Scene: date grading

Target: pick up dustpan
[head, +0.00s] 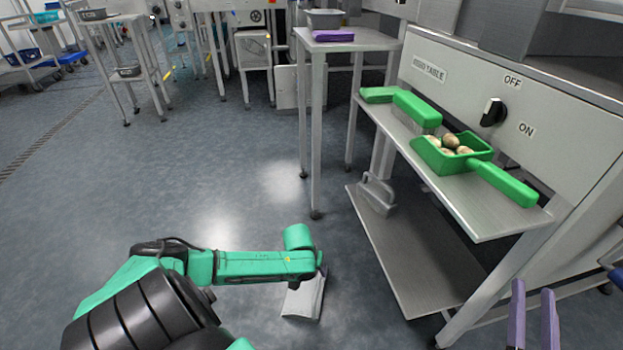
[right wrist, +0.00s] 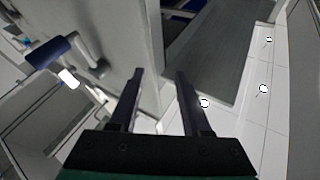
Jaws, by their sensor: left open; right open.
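The green dustpan (head: 428,153) rests on the upper steel shelf of the table, with several pale brown lumps in its pan. Its thick green handle (head: 503,184) points to the lower right. My right gripper (head: 533,316) shows two purple fingers, apart and empty, at the lower right of the head view, nearer to me than the dustpan. In the right wrist view the right gripper (right wrist: 160,72) is also open with nothing between its fingers; the dustpan is not seen there.
A green brush (head: 417,108) lies behind the dustpan on the same shelf (head: 478,210). A panel with a black knob (head: 493,112) rises behind. A grey scoop-like item (head: 377,193) sits on the lower shelf (head: 425,265). A side table (head: 350,42) stands beyond; floor at left is clear.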

